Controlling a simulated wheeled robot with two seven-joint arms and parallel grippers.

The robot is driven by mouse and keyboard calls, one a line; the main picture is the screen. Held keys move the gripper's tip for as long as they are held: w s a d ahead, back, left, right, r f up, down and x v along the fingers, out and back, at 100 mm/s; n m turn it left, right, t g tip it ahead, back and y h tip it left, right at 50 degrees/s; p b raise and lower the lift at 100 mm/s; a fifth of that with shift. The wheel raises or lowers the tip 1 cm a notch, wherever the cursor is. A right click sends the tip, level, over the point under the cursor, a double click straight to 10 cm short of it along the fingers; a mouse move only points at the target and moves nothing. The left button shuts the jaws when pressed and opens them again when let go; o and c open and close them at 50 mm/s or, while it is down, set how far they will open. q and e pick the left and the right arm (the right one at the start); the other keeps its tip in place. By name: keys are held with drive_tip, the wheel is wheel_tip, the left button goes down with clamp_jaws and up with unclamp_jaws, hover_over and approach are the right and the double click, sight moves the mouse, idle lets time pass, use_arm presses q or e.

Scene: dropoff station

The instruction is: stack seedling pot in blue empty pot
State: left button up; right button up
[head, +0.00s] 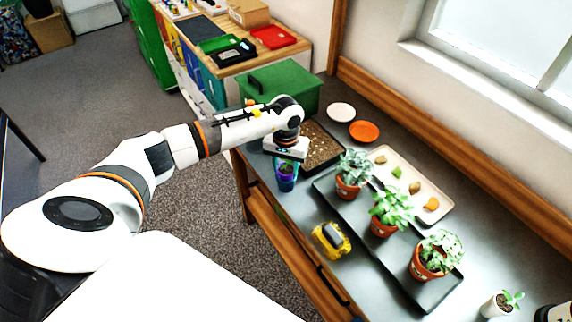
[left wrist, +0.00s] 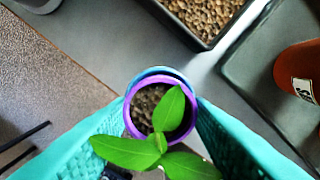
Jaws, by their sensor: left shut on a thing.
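The seedling pot (left wrist: 129,117) is purple, with dark soil and green leaves, and sits upright between the teal fingers of my left gripper (left wrist: 160,112) in the left wrist view. In the head view my left gripper (head: 287,161) is at the table's left edge, shut on the seedling pot (head: 281,166). The blue empty pot (head: 286,184) is directly below the purple one in the head view. Its blue rim (left wrist: 158,70) shows just beyond the purple rim in the left wrist view. The pots overlap; how deep the purple one sits is hidden. My right gripper is not in view.
A pebble tray (head: 322,150) lies behind the pots. A black tray (head: 398,278) with several potted plants stands to the right. A yellow-black device (head: 331,239) is nearer. A green box (head: 283,86) stands at the back. The table's left edge is close to the pots.

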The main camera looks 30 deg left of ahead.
sight(286, 169)
use_arm(q)
drive_tip(key=shift+f, duration=0.25)
drive_tip(key=o, duration=1)
drive_tip(key=shift+r, duration=0.55)
wheel_tip(286, 169, up, 12)
drive_tip(key=b, duration=0.4)
drive_tip(key=shift+f, duration=0.2)
